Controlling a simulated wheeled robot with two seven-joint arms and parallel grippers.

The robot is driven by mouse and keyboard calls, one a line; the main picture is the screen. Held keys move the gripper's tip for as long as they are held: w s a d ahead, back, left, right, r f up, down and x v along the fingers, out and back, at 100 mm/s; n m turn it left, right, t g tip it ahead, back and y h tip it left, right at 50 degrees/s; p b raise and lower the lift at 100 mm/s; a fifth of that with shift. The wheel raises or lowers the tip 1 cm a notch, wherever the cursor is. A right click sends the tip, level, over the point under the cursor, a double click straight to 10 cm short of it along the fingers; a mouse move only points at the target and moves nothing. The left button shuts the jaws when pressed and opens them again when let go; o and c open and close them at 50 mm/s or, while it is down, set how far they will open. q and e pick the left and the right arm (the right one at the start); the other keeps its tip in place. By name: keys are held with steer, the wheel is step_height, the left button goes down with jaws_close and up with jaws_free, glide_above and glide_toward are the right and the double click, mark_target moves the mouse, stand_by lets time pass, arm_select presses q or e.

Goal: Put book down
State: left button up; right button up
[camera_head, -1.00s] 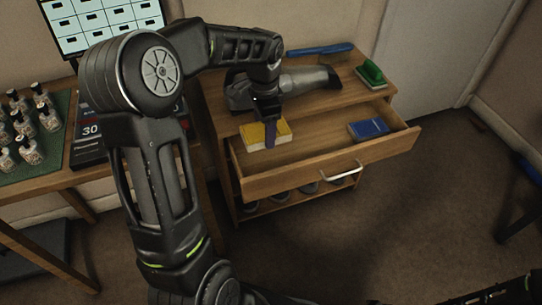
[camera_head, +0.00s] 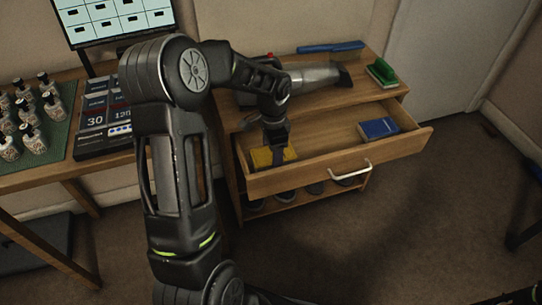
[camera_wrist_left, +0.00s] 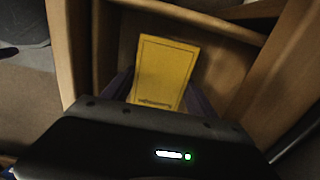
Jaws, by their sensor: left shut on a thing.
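A yellow book (camera_head: 262,157) is inside the open drawer (camera_head: 345,160), at its left end, partly hidden by my gripper in the head view. My left gripper (camera_head: 277,152) reaches down into the drawer and is shut on the book. In the left wrist view the yellow cover (camera_wrist_left: 163,72) shows between the two fingers, with the wooden drawer walls around it. I cannot tell whether the book touches the drawer bottom. A blue book (camera_head: 378,128) lies in the right part of the drawer. My right gripper is not in view.
A table with several bottles (camera_head: 30,125) stands at left. The drawer middle is clear.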

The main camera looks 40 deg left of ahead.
arm_select(q)
steer(key=shift+f, duration=0.55)
steer(key=shift+f, duration=0.2)
steer(key=o, duration=1.3)
steer(key=shift+c, duration=0.2)
steer(key=shift+r, duration=0.15)
step_height(320, 180, up, 12)
steer(key=p, duration=0.2)
steer(key=shift+p, duration=0.3)
